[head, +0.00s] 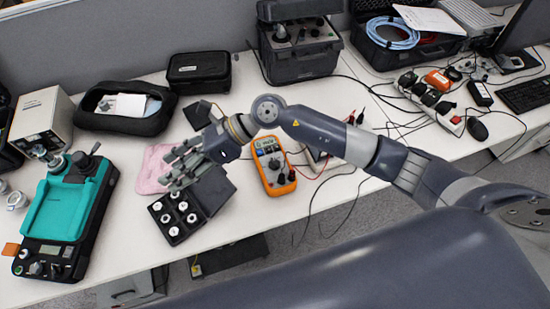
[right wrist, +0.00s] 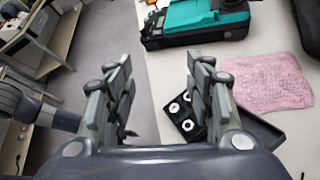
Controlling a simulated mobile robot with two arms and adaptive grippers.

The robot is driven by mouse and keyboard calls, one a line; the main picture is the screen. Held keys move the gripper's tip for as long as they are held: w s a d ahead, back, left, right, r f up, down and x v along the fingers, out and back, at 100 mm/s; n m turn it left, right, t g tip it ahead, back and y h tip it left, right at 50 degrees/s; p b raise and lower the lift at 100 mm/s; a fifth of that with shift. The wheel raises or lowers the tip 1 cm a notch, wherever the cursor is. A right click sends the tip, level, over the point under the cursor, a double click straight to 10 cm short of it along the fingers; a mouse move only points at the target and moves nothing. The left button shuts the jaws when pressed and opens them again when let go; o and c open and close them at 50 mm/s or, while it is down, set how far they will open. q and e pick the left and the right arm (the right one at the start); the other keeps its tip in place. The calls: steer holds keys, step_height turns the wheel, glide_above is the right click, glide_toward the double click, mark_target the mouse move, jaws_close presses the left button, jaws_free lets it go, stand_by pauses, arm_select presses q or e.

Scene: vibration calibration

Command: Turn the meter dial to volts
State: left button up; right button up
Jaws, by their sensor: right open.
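The orange multimeter (head: 273,166) lies face up on the white table near its front edge, with its display at the far end. Its dial (head: 274,163) is dark and small; I cannot tell which setting it points to. Dark plugs show at its near end. My right gripper (head: 176,169) is open and empty, left of the meter, above the black case of white round parts. In the right wrist view the two fingers (right wrist: 158,85) stand wide apart with nothing between them; the meter is not in that view. My left gripper is not in view.
A teal and black device (head: 66,212) stands at the left. Test leads and cables (head: 345,190) lie right of the meter. A power strip (head: 432,103) is farther right.

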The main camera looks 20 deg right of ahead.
steer(key=w+d+f+n+h, duration=0.3)
steer(key=d+f+h, duration=0.35)
steer(key=d, duration=0.25)
steer(key=n+h, duration=0.1)
steer(key=h, duration=0.5)
glide_above(275, 161)
steer(key=f, duration=0.2)
step_height(275, 161, down, 10)
steer(key=shift+f+p, duration=0.2)
steer(key=shift+p, duration=1.05)
steer(key=shift+c, duration=0.5)
steer(key=c, duration=1)
